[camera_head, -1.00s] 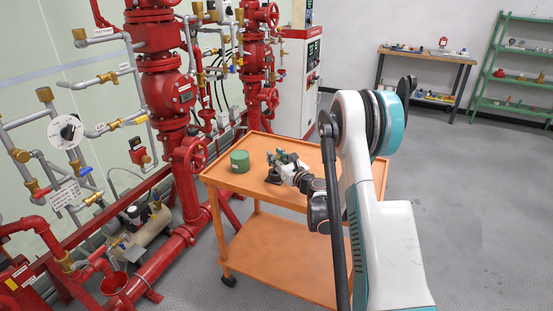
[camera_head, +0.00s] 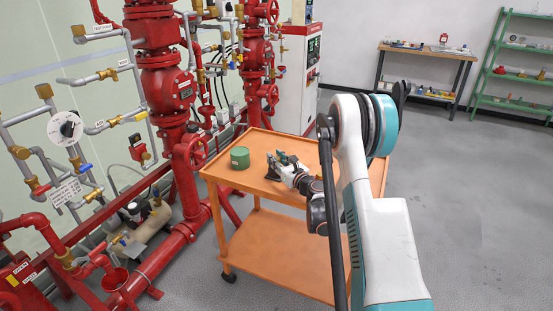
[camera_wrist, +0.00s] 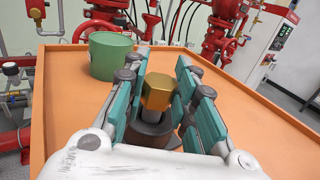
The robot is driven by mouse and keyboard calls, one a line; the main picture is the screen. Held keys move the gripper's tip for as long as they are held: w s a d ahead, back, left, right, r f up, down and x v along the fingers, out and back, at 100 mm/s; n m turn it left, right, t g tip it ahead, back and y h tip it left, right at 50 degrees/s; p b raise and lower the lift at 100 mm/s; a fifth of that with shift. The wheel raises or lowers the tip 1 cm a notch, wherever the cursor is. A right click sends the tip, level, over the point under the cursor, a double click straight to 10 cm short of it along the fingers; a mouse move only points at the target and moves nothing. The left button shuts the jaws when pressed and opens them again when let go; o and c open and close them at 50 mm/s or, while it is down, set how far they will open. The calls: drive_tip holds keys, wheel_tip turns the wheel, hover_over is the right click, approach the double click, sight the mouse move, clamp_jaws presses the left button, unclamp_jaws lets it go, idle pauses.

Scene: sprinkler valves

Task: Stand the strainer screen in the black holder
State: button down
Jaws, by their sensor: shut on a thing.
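The strainer screen shows in the wrist view as a part with a brass hexagonal end (camera_wrist: 157,91), between the teal finger pads of my gripper (camera_wrist: 160,88). The gripper is shut on it. A dark round piece (camera_wrist: 150,132), likely the black holder, shows just below the brass end. I cannot tell whether the screen is seated in it or just above it. In the head view my gripper (camera_head: 285,162) is low over the cart top, beside a small black shape (camera_head: 272,173); the screen is too small to make out there.
A green round container (camera_head: 240,158) stands on the orange cart (camera_head: 225,179), left of my gripper; it also shows in the wrist view (camera_wrist: 110,57). Red pipes and valves (camera_head: 165,90) stand behind and left of the cart. The cart top around the gripper is mostly clear.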

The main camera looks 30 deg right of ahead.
drive_tip(key=shift+f, duration=0.8)
drive_tip(key=c, duration=1.2)
unclamp_jaws()
